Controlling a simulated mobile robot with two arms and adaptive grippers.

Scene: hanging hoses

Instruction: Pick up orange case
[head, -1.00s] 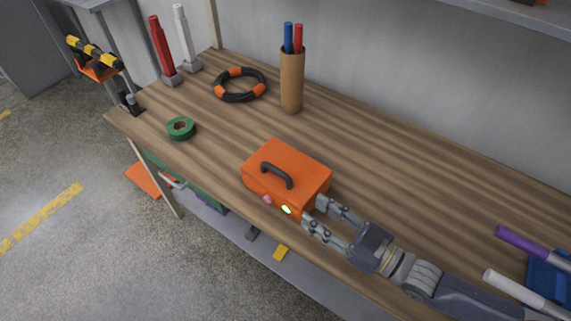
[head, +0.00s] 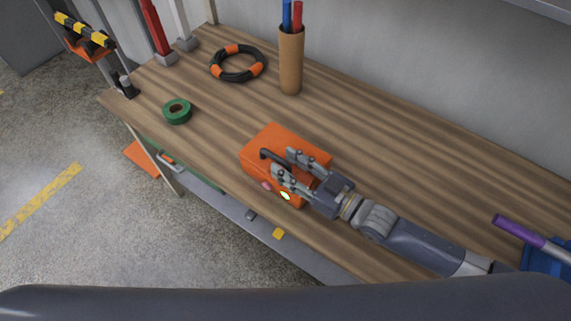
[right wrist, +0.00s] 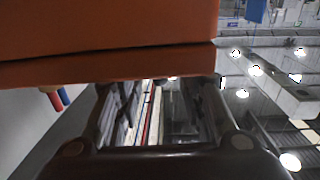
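The orange case (head: 285,137) lies flat on the wooden workbench, near its front edge. It has a dark handle (head: 270,155) on top and a small green light on the front. My right gripper (head: 283,166) reaches in from the right over the case. Its fingers are spread, one on each side of the handle's near end. Whether they touch the handle cannot be told. In the right wrist view the orange case (right wrist: 110,30) fills the top, and the fingers stand apart below it. My left gripper is not seen.
On the workbench (head: 390,165) are a green tape roll (head: 177,111), a black-and-orange ring (head: 237,64), a brown pen cup (head: 290,65) and red and white upright tools at the back left. A purple rod (head: 519,231) lies at the right. The bench around the case is clear.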

